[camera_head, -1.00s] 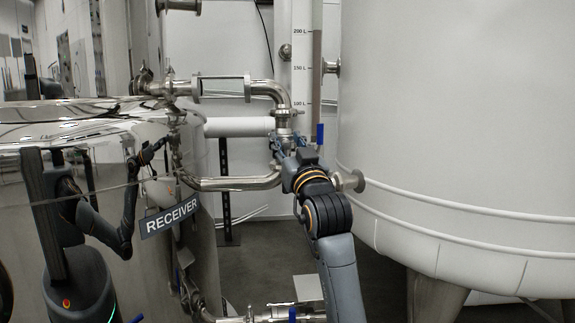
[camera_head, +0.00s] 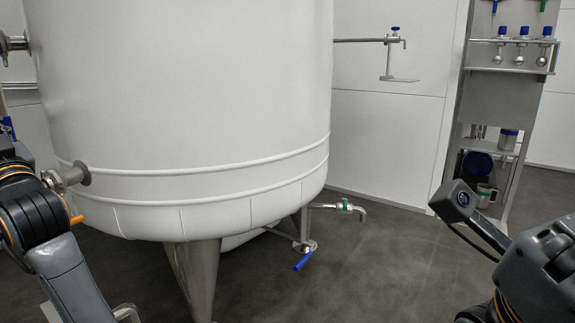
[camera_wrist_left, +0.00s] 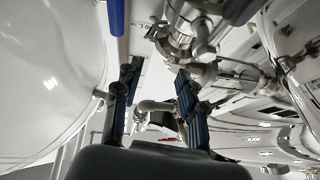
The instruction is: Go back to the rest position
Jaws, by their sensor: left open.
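My left gripper (camera_wrist_left: 155,100) is open in the left wrist view, its two dark ridged fingers apart with nothing held between them. Steel pipes and a clamped fitting (camera_wrist_left: 183,40) lie beyond the fingertips; I cannot tell the exact distance. In the head view my left arm enters at the left edge, beside the white tank (camera_head: 190,100), and its gripper is cut off by the frame. My right arm is at the lower right with its wrist camera showing; its gripper fingers are out of sight.
A steel outlet pipe with a green-handled valve (camera_head: 346,206) and a blue handle (camera_head: 303,261) sit below the tank. A shelf rack (camera_head: 500,70) with blue-capped flasks stands at the right. Grey floor (camera_head: 390,260) is clear between tank and rack.

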